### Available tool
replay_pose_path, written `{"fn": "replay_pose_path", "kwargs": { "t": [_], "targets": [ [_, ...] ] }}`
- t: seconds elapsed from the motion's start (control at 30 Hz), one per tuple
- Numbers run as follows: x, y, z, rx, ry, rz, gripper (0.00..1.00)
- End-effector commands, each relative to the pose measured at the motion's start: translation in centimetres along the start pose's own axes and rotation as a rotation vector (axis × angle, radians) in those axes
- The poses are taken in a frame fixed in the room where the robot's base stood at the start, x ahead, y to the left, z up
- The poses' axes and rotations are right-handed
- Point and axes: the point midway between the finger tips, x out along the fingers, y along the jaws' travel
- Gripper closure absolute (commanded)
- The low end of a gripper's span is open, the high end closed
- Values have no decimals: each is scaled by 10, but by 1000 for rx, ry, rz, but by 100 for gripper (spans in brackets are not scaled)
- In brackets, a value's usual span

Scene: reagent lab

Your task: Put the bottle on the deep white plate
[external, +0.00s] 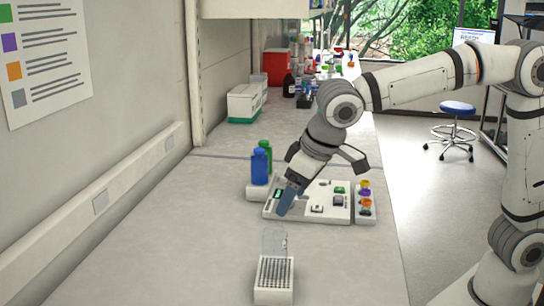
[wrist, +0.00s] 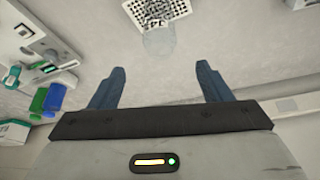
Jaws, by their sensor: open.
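A blue bottle (external: 261,167) and a green bottle (external: 266,149) stand upright side by side on a low white block (external: 256,194) left of my gripper. In the wrist view the blue bottle (wrist: 39,101) and green bottle (wrist: 55,98) are at the left edge. A white box with a grid of dark holes (external: 274,297) is at the front of the bench; it also shows in the wrist view (wrist: 133,15). It may be the deep white plate; I cannot be sure. My gripper (external: 287,206) is open and empty above the bench; its fingers show in the wrist view (wrist: 158,82).
A clear piece (external: 275,238) stands beside the grid box's far edge. A white instrument panel (external: 328,215) lies behind my gripper in the external view, with a rack of colourful caps (external: 365,205) at its right. White-and-green boxes (external: 245,103) are farther back. The left front bench is clear.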

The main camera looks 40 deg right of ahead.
Motion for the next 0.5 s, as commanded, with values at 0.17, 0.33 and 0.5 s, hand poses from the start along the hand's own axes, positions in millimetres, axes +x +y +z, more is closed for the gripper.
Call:
{"fn": "replay_pose_path", "kwargs": {
  "t": [0.17, 0.33, 0.5],
  "targets": [
    [0, 5, 0, 4, -1, 2, 29],
    [-4, 62, 7, 57, -15, 28, 29],
    [-13, 160, 41, 151, -46, 72, 29]
  ]
}}
